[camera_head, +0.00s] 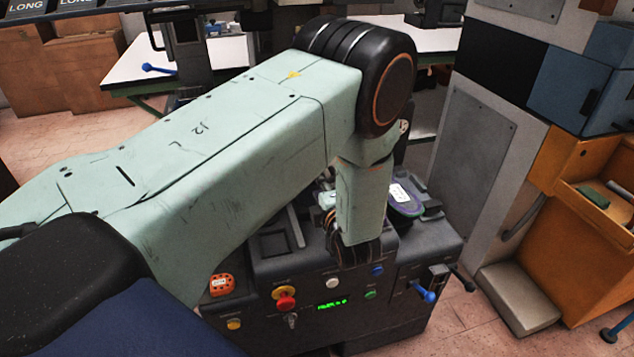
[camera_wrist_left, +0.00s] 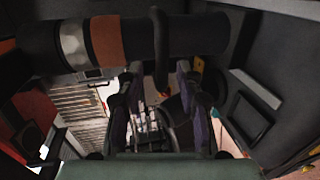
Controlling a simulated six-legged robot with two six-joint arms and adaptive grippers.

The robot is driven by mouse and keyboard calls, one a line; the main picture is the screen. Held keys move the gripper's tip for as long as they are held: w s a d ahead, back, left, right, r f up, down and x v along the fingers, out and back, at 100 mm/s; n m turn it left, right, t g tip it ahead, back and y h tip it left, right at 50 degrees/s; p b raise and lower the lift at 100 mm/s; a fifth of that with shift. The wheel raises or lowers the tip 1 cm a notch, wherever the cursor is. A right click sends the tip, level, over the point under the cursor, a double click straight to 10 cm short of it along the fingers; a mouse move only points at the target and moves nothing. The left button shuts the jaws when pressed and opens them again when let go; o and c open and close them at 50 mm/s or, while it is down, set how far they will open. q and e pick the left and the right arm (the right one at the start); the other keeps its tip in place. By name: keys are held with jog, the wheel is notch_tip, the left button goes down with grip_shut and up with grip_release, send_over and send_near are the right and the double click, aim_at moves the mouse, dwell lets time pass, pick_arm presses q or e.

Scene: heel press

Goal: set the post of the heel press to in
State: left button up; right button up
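The heel press (camera_head: 300,262) is a dark machine with a front panel, low in the middle of the head view. A lever with a blue knob (camera_head: 425,292) sticks out at its right front. My left arm reaches over the press from the left. A dark upright bar (camera_wrist_left: 159,45) shows between and beyond the fingertips, without clear contact. I cannot tell which part is the post. My right gripper is not visible.
A grey cabinet (camera_head: 475,150) and an orange workbench (camera_head: 590,215) stand at right. A white table (camera_head: 130,65) is behind. Some floor at lower right is free.

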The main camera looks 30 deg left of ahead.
pick_arm(q)
jog(key=x, duration=0.3)
jog(key=shift+f, duration=0.3)
jog(key=shift+w+a, duration=0.2)
jog(key=shift+w, duration=0.15)
jog(key=shift+s+r, duration=0.15)
jog(key=shift+r, duration=0.05)
jog(key=shift+f, duration=0.2)
jog(key=shift+c, duration=1.4)
jog(key=shift+r, duration=0.1)
grip_shut()
